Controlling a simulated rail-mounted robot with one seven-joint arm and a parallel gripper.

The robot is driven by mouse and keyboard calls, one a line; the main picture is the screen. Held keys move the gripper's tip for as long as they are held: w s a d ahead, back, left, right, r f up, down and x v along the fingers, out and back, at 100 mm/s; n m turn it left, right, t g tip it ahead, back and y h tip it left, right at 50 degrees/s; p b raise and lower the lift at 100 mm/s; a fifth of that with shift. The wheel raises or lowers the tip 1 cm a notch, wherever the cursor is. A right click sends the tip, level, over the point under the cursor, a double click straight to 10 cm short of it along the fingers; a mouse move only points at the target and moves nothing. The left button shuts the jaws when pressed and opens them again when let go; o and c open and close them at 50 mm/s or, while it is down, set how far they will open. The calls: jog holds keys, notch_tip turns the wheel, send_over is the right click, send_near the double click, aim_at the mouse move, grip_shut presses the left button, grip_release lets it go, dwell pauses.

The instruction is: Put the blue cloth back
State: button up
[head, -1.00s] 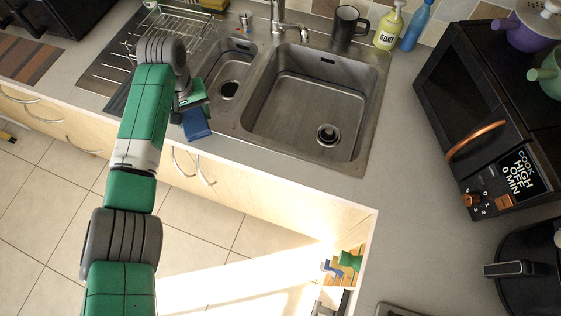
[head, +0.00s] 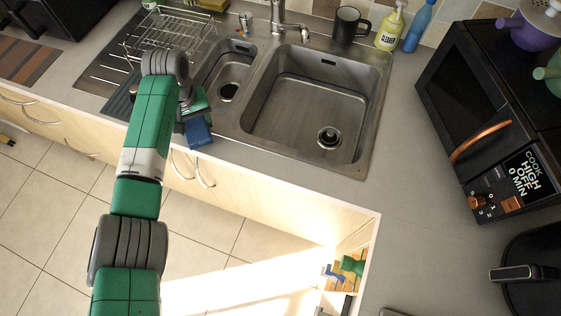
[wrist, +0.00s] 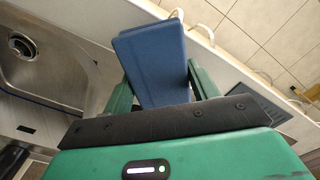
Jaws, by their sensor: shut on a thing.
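The blue cloth (head: 199,133) hangs at the front edge of the counter, just left of the large sink basin. It shows as a folded blue slab in the wrist view (wrist: 152,58). My gripper (head: 196,116) is shut on the cloth, with one green finger on each side of it in the wrist view (wrist: 160,85). The lower part of the cloth is over the counter's front edge in the head view. I cannot tell whether it touches the counter.
A double sink (head: 312,105) lies right of my gripper, with a faucet (head: 280,20) behind it. A wire dish rack (head: 160,35) stands behind my arm. A black mug (head: 347,25), a cleaner bottle (head: 391,29) and a blue bottle (head: 418,28) stand at the back. A microwave (head: 490,110) is at right.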

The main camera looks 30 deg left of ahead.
jog(key=shift+f, duration=0.8)
jog(key=shift+f+b, duration=0.3)
jog(key=shift+b, duration=0.1)
jog(key=o, duration=1)
jog(key=shift+o, duration=0.7)
jog(key=shift+o, duration=1.1)
notch_tip(320, 180, up, 8)
jog(key=shift+f+b, duration=0.1)
jog(key=shift+b, duration=0.2)
